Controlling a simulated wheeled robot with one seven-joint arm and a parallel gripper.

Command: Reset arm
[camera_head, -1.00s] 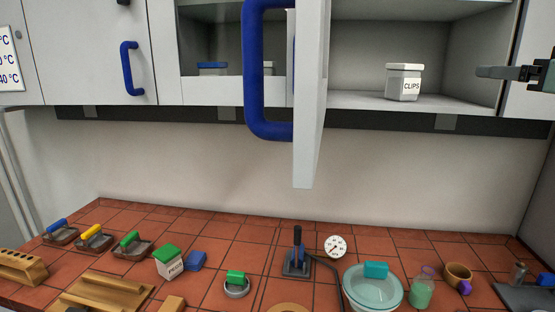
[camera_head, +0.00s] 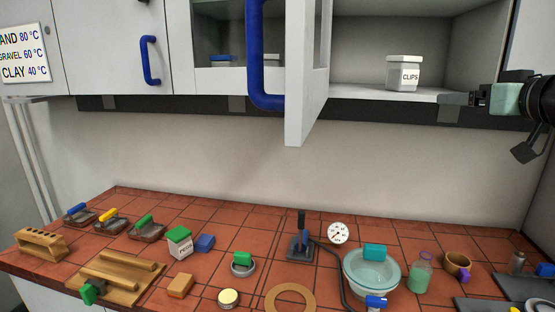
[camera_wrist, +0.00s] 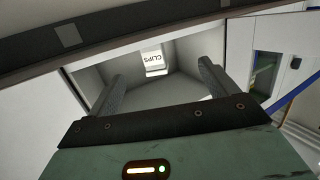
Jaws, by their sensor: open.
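My gripper (camera_head: 450,98) is at the right edge of the head view, level with the lower lip of the open cupboard and to the right of its door. In the wrist view its two dark fingers (camera_wrist: 162,78) stand wide apart with nothing between them in grip. The white CLIPS jar (camera_head: 403,73) stands on the cupboard shelf, apart from the fingers. It also shows beyond the fingers in the wrist view (camera_wrist: 153,62).
The open cupboard door (camera_head: 307,80) with its blue handle (camera_head: 257,55) juts outward. The tiled bench (camera_head: 205,285) below holds a PEGS box (camera_head: 180,243), a bowl (camera_head: 371,275), a gauge (camera_head: 338,232), a mug (camera_head: 456,266) and several other items. The wall between is clear.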

